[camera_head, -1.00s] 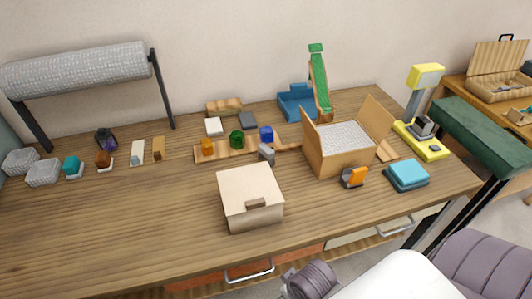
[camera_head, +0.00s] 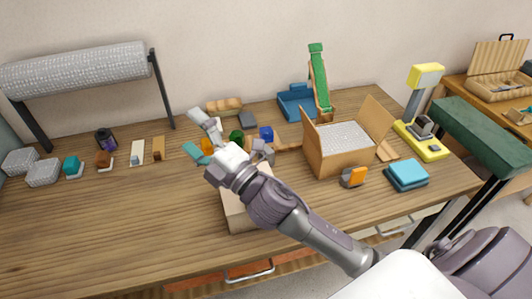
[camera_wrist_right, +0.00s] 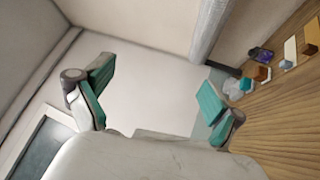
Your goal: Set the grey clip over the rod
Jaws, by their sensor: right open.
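A small grey piece (camera_head: 262,147), which looks like the clip, stands at the right end of the wooden strip, just right of my right wrist and partly hidden by it. A short brown bar (camera_head: 287,148) lies between it and the cardboard box; I cannot tell whether this is the rod, and no clear glass rod shows. My right gripper (camera_head: 196,135) is open and empty above the table, left of the grey piece, pointing left. Its teal-padded fingers are wide apart in the right wrist view (camera_wrist_right: 155,88). My left gripper is out of view.
My forearm crosses over a beige lidded box (camera_head: 236,212). An open cardboard box (camera_head: 317,148), an orange-and-grey item (camera_head: 354,177) and blue pads (camera_head: 407,173) stand right. Small blocks and a bubble-wrap roll (camera_head: 75,70) are at left. The front-left table is clear.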

